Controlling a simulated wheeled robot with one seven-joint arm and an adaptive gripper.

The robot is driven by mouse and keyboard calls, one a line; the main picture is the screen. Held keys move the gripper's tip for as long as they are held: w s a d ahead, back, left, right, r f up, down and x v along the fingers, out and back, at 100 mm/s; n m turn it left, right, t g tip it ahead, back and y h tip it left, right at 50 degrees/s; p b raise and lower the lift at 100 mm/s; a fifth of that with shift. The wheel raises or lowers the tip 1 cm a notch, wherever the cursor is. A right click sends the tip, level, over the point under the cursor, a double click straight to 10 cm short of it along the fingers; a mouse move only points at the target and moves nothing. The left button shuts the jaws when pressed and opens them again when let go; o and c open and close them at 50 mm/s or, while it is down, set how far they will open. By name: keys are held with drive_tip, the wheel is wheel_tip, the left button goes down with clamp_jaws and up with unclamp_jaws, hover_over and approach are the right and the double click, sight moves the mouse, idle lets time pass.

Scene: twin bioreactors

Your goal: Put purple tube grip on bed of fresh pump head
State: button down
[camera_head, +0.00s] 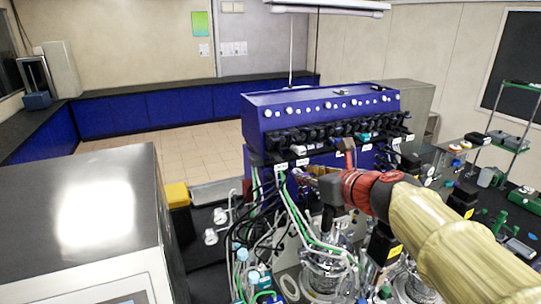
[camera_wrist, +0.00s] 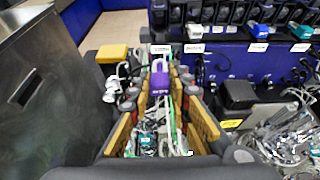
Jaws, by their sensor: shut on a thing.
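The purple tube grip (camera_wrist: 160,83) stands upright between the fingertips of my gripper (camera_wrist: 161,76) in the wrist view. It has a looped top and small pale lettering on its face. My gripper is shut on it. In the head view my gripper (camera_head: 308,178) is in front of the blue pump cabinet (camera_head: 318,108), low on its left side, and the grip cannot be made out. A row of black pump heads (camera_head: 335,136) runs along the cabinet; they also show at the top of the wrist view (camera_wrist: 236,13). Which one is fresh I cannot tell.
White and green tubes (camera_head: 297,215) hang close below my gripper, above glass vessels (camera_head: 325,275). A large grey cabinet (camera_head: 85,215) stands at the left, with a yellow box (camera_head: 177,194) beside it. A black box (camera_wrist: 237,93) is right of my fingers.

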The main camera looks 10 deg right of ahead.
sight(281, 161)
drive_tip(key=w+a, duration=0.1)
drive_tip(key=w, duration=0.4)
drive_tip(key=w+a+p, duration=0.1)
drive_tip(key=w, duration=0.4)
drive_tip(key=w+a+p, duration=0.1)
drive_tip(key=w, duration=0.4)
drive_tip(key=shift+w+f, duration=0.1)
drive_tip(key=shift+w, duration=0.3)
drive_tip(key=shift+w+f, duration=0.1)
drive_tip(key=shift+f, duration=0.2)
drive_tip(key=shift+s+r, duration=0.1)
drive_tip(key=shift+s, duration=0.15)
drive_tip(key=shift+w, duration=0.1)
drive_tip(key=c, duration=1.7)
unclamp_jaws()
drive_tip(key=shift+b, duration=0.3)
drive_tip(key=shift+c, duration=0.2)
drive_tip(key=shift+o, duration=0.4)
drive_tip(key=shift+f, duration=0.2)
